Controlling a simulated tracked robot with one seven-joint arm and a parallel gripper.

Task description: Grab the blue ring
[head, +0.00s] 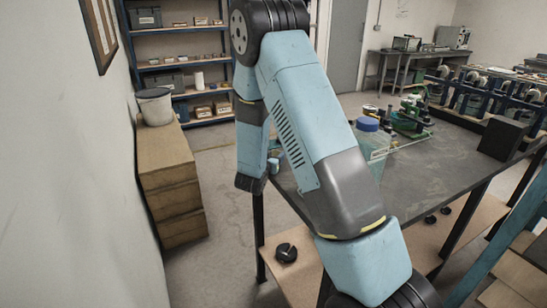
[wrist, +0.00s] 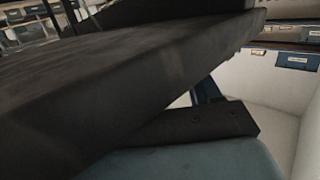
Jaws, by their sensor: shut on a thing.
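A short, round blue thing (head: 367,124) stands on the dark table, beside a clear, pale sheet or container. It may be the blue ring, but I cannot make out a hole. My arm's dark end, with my gripper (head: 250,183), hangs at the table's left edge, well left of the blue thing. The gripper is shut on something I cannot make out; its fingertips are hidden. The wrist view shows no ring. A large dark slab edge fills much of it, very close, with a dark bolted bar (wrist: 205,122) and a pale blue surface below.
The dark table (head: 440,160) holds a green device (head: 410,118), a black box (head: 503,138) and a rack of lever frames (head: 485,95). Brown boxes (head: 170,185) stand by the left wall. Shelves (head: 180,60) stand behind. The floor between boxes and table is clear.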

